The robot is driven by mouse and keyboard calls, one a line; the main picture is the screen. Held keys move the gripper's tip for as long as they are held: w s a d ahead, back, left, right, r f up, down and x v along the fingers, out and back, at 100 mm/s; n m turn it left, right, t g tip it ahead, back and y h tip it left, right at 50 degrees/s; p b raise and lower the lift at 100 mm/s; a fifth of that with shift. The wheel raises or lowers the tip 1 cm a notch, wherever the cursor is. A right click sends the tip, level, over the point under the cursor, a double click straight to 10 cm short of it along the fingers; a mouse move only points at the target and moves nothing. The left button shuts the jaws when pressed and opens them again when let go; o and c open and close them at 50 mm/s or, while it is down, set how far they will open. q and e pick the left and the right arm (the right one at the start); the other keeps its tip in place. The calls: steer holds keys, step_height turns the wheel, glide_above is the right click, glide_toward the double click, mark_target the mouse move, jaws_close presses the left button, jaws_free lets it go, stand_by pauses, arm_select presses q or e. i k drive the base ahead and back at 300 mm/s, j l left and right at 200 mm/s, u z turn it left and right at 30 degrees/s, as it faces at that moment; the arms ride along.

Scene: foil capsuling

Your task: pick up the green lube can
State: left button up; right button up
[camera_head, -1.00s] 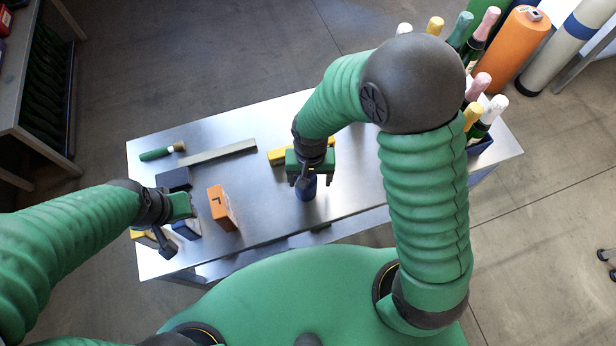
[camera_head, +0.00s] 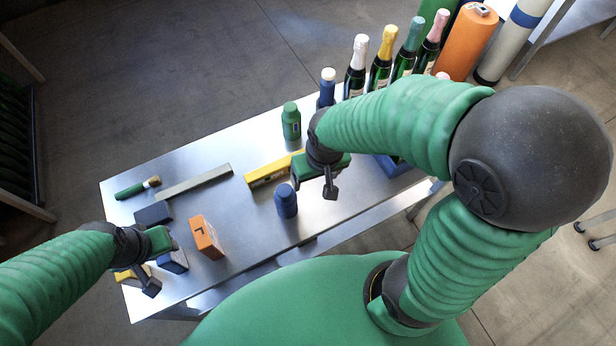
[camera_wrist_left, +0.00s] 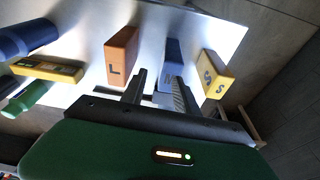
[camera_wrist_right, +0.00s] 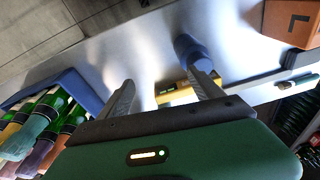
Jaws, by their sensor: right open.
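The green lube can (camera_head: 291,122) stands upright near the far edge of the table in the head view. A small green can (camera_wrist_left: 26,98) shows at the left wrist view's left edge. I cannot make the green can out in the right wrist view. My right gripper (camera_head: 313,186) is open and empty, nearer to me than the green can and slightly right of it. Its spread fingers show in the right wrist view (camera_wrist_right: 162,78). My left gripper (camera_head: 158,268) is open at the table's left end; a blue box (camera_wrist_left: 173,58) shows beyond its fingers.
A blue can (camera_head: 286,200) stands left of my right gripper, near a yellow level (camera_head: 268,170). An orange box (camera_head: 206,238) stands left of centre. The table's middle (camera_head: 245,210) has bare room.

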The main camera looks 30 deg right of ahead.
mark_target(291, 116)
steer(key=u, duration=11.35)
